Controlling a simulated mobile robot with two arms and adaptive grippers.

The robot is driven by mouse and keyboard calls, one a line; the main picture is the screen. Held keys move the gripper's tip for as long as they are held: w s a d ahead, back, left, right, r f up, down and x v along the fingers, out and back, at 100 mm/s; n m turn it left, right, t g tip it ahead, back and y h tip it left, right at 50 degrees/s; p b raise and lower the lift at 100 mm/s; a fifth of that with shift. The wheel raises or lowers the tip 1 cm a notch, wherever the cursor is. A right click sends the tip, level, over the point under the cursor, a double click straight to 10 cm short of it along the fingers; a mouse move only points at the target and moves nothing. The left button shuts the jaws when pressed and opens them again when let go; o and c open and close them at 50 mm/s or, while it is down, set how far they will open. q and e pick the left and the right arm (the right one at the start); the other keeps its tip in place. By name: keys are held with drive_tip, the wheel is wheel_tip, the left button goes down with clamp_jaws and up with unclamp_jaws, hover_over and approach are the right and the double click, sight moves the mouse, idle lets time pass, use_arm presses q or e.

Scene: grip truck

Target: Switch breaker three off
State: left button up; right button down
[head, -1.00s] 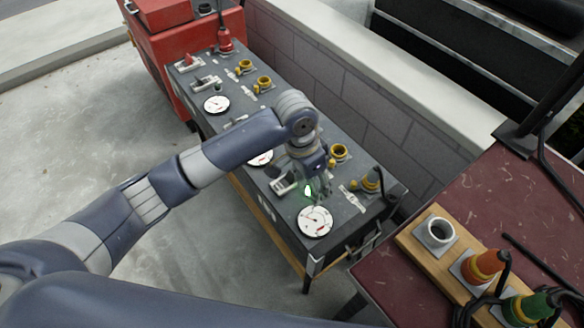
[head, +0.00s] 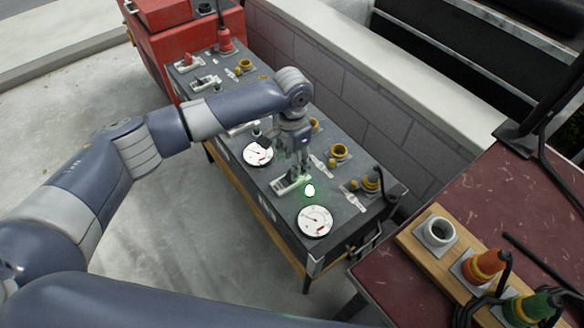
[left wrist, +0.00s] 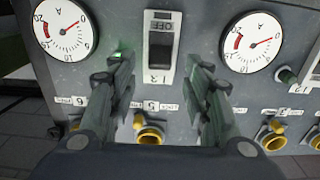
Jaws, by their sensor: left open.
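A breaker (head: 290,185) with a pale plate sits on the dark grey panel (head: 353,222) near its front end. In the left wrist view the breaker (left wrist: 161,52) shows OFF lettering at its upper end and a dark toggle below; its number is hard to read. My left gripper (head: 298,172) is open just above it. In the left wrist view the two fingers of my left gripper (left wrist: 162,70) stand on either side of the breaker, with a gap to each side and nothing held. My right gripper is not in view.
A lit green lamp (head: 310,190) sits beside the breaker. Gauges flank it, one nearer (head: 314,222) and one farther (head: 258,153). Yellow sockets (head: 340,151) and a plugged connector (head: 371,180) line the wall side. A dark red table (head: 400,285) stands at the right.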

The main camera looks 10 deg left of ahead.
use_arm(q)
drive_tip(key=shift+f, duration=1.75)
